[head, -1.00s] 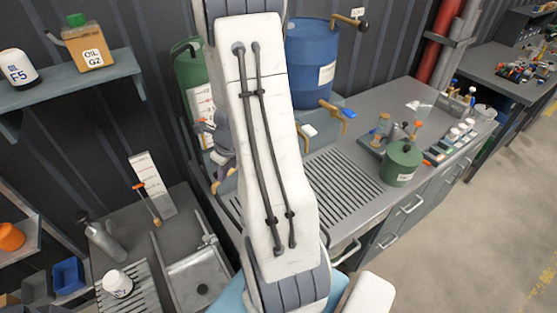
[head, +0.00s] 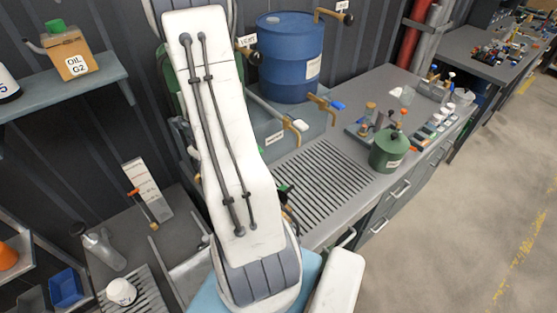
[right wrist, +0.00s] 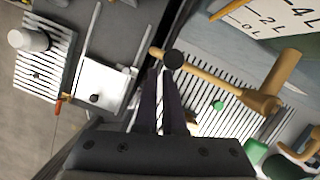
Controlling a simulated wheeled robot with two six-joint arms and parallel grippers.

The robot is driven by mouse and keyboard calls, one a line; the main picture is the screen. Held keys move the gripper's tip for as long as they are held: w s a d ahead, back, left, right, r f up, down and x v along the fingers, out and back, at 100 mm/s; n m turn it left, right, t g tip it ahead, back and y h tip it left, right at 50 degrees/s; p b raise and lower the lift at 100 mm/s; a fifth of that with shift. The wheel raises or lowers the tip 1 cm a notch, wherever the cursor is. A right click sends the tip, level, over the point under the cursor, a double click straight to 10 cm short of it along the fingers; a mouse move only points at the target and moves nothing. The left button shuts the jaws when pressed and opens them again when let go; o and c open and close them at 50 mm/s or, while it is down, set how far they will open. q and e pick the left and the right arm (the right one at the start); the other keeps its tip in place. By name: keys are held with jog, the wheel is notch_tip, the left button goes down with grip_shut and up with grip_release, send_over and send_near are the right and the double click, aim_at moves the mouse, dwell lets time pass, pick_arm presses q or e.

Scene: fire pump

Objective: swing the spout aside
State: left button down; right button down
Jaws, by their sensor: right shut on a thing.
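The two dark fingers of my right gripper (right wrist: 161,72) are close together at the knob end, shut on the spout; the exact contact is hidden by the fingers. In the head view my white arm covers the middle, and most of the spout and gripper are hidden behind it. My left gripper is in neither current view.
A slotted drain grate (head: 322,185) lies right of my arm, with a blue drum (head: 290,57) behind it. A green can (head: 390,150) and small items stand on the counter.

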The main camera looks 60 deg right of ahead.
jog(key=shift+w+r, duration=0.2)
jog(key=shift+w, duration=0.05)
jog(key=s+a+r+p, duration=0.4)
jog(key=s+r, duration=0.2)
jog(key=r, duration=0.3)
jog(key=shift+r, duration=0.4)
dwell(0.4)
